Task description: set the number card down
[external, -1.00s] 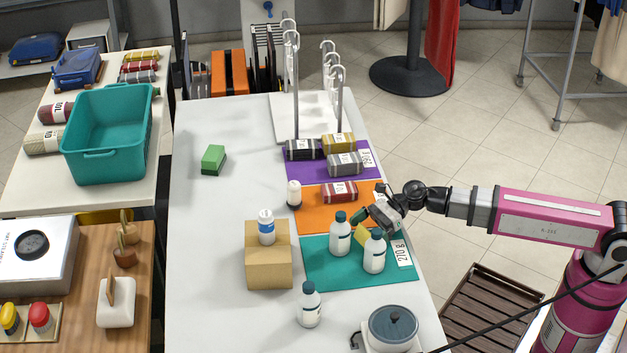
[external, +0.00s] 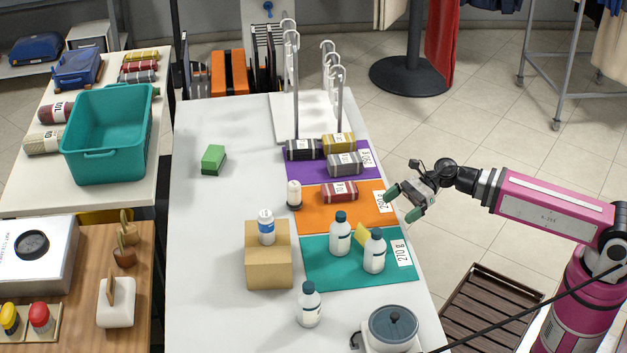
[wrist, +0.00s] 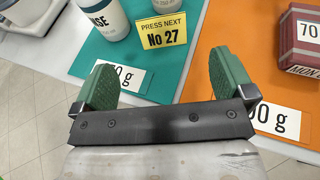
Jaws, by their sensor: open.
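The yellow number card (external: 361,235), printed "PRESS NEXT No 27", is on the teal mat (external: 322,275), between and just behind two white bottles with dark caps. It also shows in the wrist view (wrist: 160,31), its printed face toward the camera. It looks tilted; I cannot tell whether it touches a bottle. My gripper (external: 403,203) is open and empty, apart from the card, above the right edge of the orange mat (external: 372,213). In the wrist view my gripper's green fingertips (wrist: 163,68) are spread wide, with the card beyond them.
The two bottles (external: 340,238) (external: 374,254) stand close to the card. A cardboard box (external: 268,262) bears another bottle. A dark red roll (external: 339,191) lies on the orange mat. A scale-like device (external: 392,328) stands at the front. The table's left side is mostly clear.

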